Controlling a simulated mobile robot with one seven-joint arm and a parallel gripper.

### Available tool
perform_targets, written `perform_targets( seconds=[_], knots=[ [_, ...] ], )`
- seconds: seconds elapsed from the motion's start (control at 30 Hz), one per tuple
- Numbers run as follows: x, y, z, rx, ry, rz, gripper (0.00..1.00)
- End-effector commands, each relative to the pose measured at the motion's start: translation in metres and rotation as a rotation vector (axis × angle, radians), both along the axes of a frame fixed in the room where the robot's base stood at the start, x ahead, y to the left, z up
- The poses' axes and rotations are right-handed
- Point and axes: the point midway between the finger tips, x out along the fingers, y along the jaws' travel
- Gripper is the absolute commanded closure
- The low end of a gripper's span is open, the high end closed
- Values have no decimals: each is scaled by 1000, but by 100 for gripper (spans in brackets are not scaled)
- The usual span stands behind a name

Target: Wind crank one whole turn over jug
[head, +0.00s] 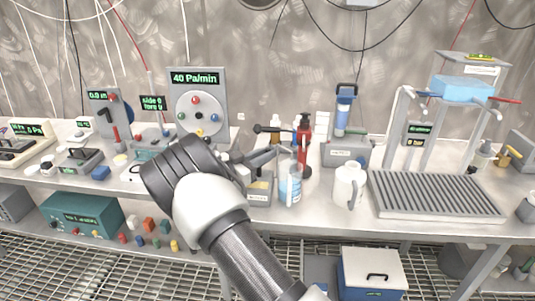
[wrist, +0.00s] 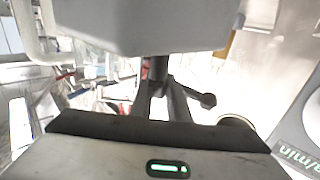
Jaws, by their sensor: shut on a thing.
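The white jug (head: 349,186) stands upright on the bench, right of centre in the head view. My gripper (head: 281,151) is left of the jug and above the bench, beside a clear bottle with blue liquid (head: 290,187). In the wrist view my gripper (wrist: 160,88) has its dark fingers close together, shut on what seems to be the crank; its grip is mostly hidden. A dark bar with a knob, likely part of the crank (wrist: 206,99), sticks out to the right. A grey block hides the top of that view.
A red-bodied device (head: 304,136) stands close behind the bottle. A ribbed grey tray (head: 430,196) lies right of the jug. A grey dial panel (head: 198,101) reading "40 Pa/min" stands to the left. Small instruments crowd the left bench.

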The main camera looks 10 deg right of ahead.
Motion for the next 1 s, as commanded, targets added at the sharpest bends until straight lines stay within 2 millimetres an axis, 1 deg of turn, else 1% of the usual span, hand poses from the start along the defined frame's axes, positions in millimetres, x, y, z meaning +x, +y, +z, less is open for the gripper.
perform_targets(
  seconds=[0.03,0.13,0.73,0.87,1.0],
  knots=[
    [0,-1,1,-1,-2,-1,83],
    [0,0,1,-1,-2,-1,66],
    [-1,-1,0,-2,3,13,66],
    [0,1,0,-3,4,85,66],
    [4,5,0,-5,5,234,66]
  ],
)
